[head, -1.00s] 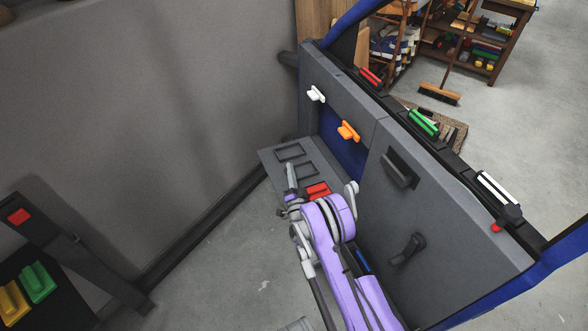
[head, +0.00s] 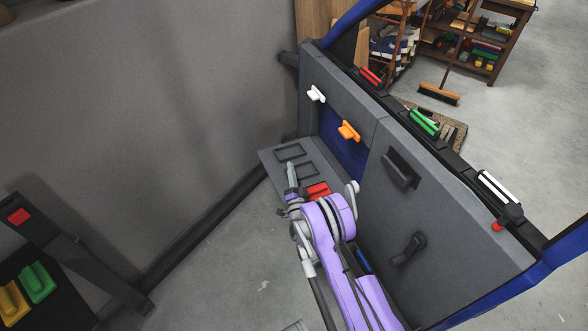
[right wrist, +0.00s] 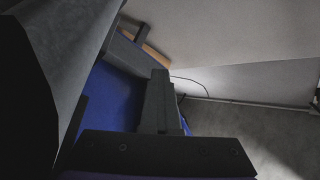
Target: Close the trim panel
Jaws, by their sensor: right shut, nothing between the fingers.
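The trim panel (head: 308,161) is a grey flap with dark rectangular frames and a red block. In the head view it is folded down and open, sticking out from the lower part of the car door (head: 450,225). A blue recess (head: 343,158) shows above it. My right gripper (head: 291,167) is shut and empty, with its tip over the flap in the picture. I cannot tell whether it touches the flap. My purple arm hides the flap's near part. The right wrist view shows a blue surface (right wrist: 112,98) beside dark parts. My left gripper is out of view.
White (head: 315,94) and orange (head: 349,131) handles stick out from the door above the flap. A black pull handle (head: 407,250) is on the right. A grey wall (head: 150,120) stands on the left, with bare floor (head: 225,250) between.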

